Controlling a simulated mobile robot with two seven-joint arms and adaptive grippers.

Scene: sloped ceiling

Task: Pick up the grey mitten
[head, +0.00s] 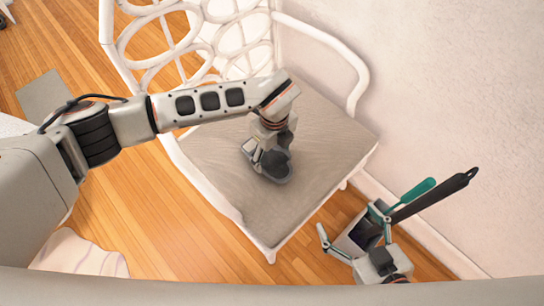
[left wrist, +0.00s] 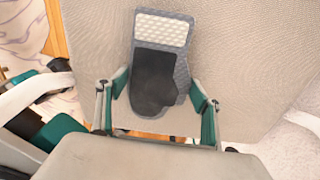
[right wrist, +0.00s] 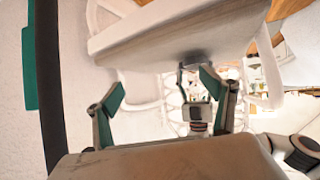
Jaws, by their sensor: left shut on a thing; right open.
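The grey mitten (left wrist: 153,85) has a dark palm and a paler quilted cuff. It is at the chair seat (head: 325,140), over the beige cushion; I cannot tell whether it still touches it. My left gripper (head: 268,163) points down over the seat and is shut on the mitten, with a finger on each side in the left wrist view (left wrist: 158,88). In the head view the gripper partly hides the mitten (head: 280,172). My right gripper (head: 348,217) is open and empty, low to the right of the chair. Its fingers also show in the right wrist view (right wrist: 170,92).
The white chair has a looped backrest (head: 200,35) and an armrest (head: 345,55) beside the pale wall (head: 450,80). Wooden floor (head: 170,225) is open at the front left.

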